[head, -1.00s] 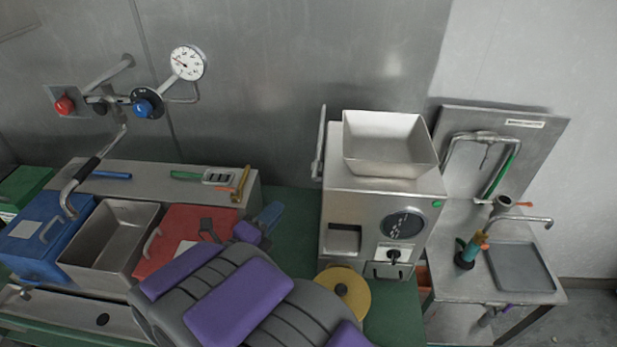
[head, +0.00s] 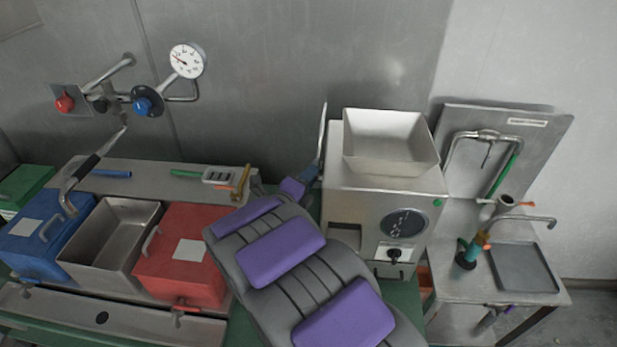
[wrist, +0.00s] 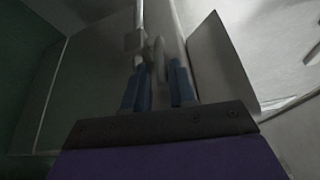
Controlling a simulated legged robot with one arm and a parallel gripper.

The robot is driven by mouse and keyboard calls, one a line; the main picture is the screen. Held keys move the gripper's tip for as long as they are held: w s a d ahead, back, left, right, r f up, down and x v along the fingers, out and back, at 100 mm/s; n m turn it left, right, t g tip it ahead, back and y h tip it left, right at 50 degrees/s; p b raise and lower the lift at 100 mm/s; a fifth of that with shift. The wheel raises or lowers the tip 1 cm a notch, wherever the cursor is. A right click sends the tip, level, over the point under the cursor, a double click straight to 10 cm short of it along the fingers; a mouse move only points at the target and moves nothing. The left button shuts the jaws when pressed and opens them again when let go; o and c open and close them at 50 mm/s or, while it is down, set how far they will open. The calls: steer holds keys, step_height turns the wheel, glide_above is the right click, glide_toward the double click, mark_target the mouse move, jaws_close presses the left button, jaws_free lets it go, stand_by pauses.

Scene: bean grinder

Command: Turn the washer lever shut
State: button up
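A long upright metal lever (head: 323,125) stands along the left side of the steel grinder (head: 385,210). My gripper (head: 312,174) is beside the grinder's left side, at the lower part of this lever. In the wrist view my two blue fingers (wrist: 157,88) are apart, with a grey bar (wrist: 157,55) showing between or just beyond their tips. I cannot tell whether they touch it. The lever's lower end is hidden by my gripper in the head view. No part is labelled as a washer lever.
A steel hopper (head: 390,142) tops the grinder. A sink (head: 522,267) with a tap is at the right. Blue (head: 42,235) and red (head: 185,255) bins flank an open steel bin (head: 108,240) at the left. A gauge (head: 187,61) and valves are on the wall.

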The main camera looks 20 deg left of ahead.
steer(key=shift+w+d, duration=0.25)
steer(key=shift+d, duration=0.05)
steer(key=shift+a, duration=0.15)
steer(key=shift+a, duration=0.15)
steer(key=shift+c, duration=1.2)
steer(key=shift+s+f, duration=0.1)
jaws_close()
